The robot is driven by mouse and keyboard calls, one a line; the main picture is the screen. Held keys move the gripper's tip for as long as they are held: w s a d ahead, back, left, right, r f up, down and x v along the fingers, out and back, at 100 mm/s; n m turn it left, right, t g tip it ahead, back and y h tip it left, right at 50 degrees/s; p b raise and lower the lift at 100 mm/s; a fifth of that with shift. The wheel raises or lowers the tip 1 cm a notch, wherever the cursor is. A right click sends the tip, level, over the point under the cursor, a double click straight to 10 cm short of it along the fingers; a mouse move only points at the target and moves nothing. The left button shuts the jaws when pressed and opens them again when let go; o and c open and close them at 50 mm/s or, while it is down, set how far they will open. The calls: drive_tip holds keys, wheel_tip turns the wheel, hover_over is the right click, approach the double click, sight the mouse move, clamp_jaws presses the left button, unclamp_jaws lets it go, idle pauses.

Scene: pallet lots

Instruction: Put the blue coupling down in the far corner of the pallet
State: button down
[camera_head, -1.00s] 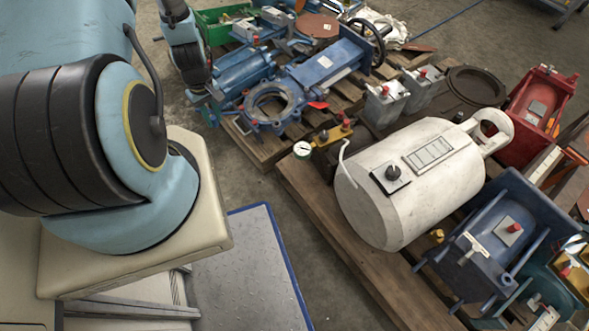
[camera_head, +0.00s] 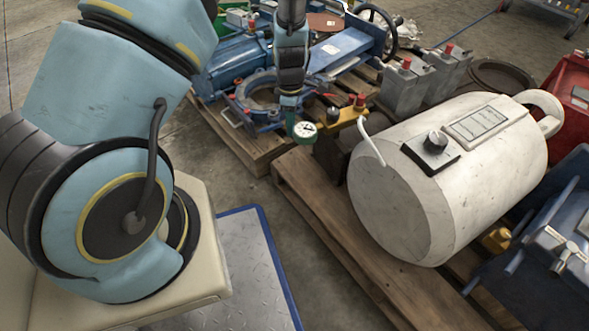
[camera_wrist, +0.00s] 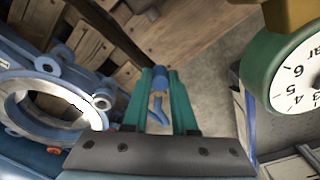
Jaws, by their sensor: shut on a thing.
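The blue coupling (camera_wrist: 160,78) is held between the green fingers of my gripper (camera_wrist: 159,95) in the wrist view. It is small, with a round top and a curved lower part. In the head view my gripper (camera_head: 289,113) hangs beside the blue flanged valve (camera_head: 262,92), near the left pallet's near edge; the coupling cannot be made out there. The left pallet (camera_head: 250,150) is wooden and crowded with blue valve parts. A second wooden pallet (camera_head: 325,222) is nearer, carrying a white tank (camera_head: 440,180). Which corner is the far one is unclear.
A dial gauge (camera_head: 304,130) on a yellow fitting is close to my gripper and looms at the right in the wrist view. Grey boxes with red knobs (camera_head: 404,85) stand behind the tank. Bare floor (camera_head: 235,180) lies before the left pallet.

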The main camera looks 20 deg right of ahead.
drive_tip(key=shift+s+d+f, duration=0.15)
drive_tip(key=shift+d+f, duration=0.25)
wheel_tip(320, 180, down, 10)
drive_tip(key=b, duration=0.5)
drive_tip(key=shift+d, duration=0.1)
drive_tip(key=c, duration=0.7)
unclamp_jaws()
drive_tip(key=shift+r, duration=0.1)
wheel_tip(320, 180, up, 12)
drive_tip(key=p, duration=0.6)
